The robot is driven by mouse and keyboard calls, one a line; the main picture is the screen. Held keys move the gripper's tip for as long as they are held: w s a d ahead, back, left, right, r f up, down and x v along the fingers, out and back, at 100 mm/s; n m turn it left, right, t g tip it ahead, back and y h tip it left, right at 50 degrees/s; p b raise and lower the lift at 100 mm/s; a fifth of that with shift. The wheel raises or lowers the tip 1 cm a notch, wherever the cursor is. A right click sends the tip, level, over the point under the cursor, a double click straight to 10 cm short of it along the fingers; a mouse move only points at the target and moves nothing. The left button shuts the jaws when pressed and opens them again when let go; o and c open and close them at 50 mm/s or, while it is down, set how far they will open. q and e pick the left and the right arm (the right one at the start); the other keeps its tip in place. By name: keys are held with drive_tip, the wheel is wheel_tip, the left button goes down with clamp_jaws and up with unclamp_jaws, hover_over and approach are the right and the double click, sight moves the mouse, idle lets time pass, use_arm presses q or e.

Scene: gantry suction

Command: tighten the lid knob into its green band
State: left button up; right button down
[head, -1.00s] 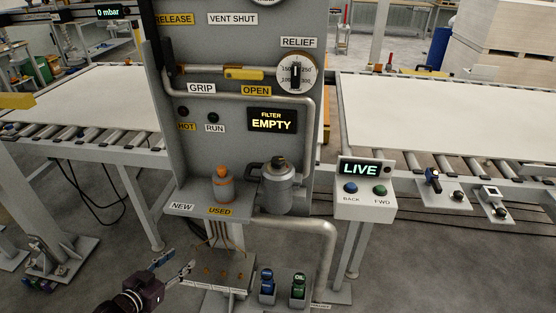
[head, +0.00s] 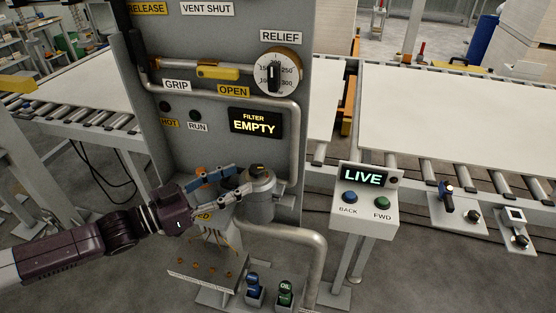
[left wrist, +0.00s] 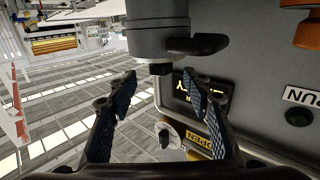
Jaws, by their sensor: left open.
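The filter housing (head: 262,208) is a grey metal canister on the panel's shelf. Its lid carries a small dark knob (head: 258,167) on top. In the left wrist view, the canister (left wrist: 155,35) appears upside down, with the black knob (left wrist: 160,69) pointing down and a dark handle (left wrist: 205,44) at its side. My left gripper (head: 234,186) is open, just left of the lid. In the left wrist view its fingertips (left wrist: 160,84) lie either side of the knob's line, with no clear contact. I cannot make out a green band. My right gripper is not in view.
An orange-topped filter (left wrist: 306,30) stands beside the housing, mostly hidden by my gripper in the head view. A bent pipe (head: 312,240) runs below the housing. The control box (head: 364,205) reads LIVE. The filter display (head: 255,122) reads EMPTY.

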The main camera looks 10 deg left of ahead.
sight(250, 172)
use_arm(q)
drive_tip(key=shift+r, duration=0.1)
drive_tip(key=shift+r+p+x, duration=0.2)
drive_tip(key=shift+p+x, duration=0.45)
drive_tip(key=shift+x, duration=0.6)
drive_tip(key=shift+p+x, duration=0.55)
drive_tip(key=shift+x, duration=1.55)
drive_tip(key=shift+f, duration=0.25)
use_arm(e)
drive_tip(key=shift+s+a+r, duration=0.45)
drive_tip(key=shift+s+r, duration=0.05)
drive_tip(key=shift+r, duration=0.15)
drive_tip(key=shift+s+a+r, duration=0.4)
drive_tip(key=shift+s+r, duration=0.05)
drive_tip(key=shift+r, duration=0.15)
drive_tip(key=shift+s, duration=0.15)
use_arm(q)
drive_tip(key=c, duration=1.2)
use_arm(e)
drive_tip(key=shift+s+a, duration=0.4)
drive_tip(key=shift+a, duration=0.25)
